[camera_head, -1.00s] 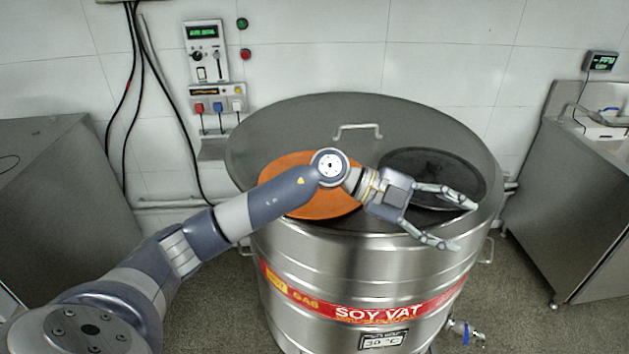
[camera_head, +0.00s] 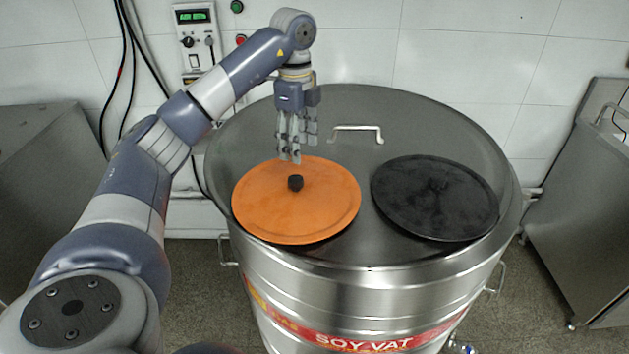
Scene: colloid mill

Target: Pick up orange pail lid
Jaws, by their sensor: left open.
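I cannot tell the exact height of the fingertips over the lid. My right gripper does not show.
A black lid (camera_head: 436,200) lies to the right of the orange one on the SOY VAT (camera_head: 365,262). A metal handle (camera_head: 357,130) stands up behind the lids. A control panel (camera_head: 195,40) is on the wall behind my arm. Steel cabinets (camera_head: 590,200) stand at the sides.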

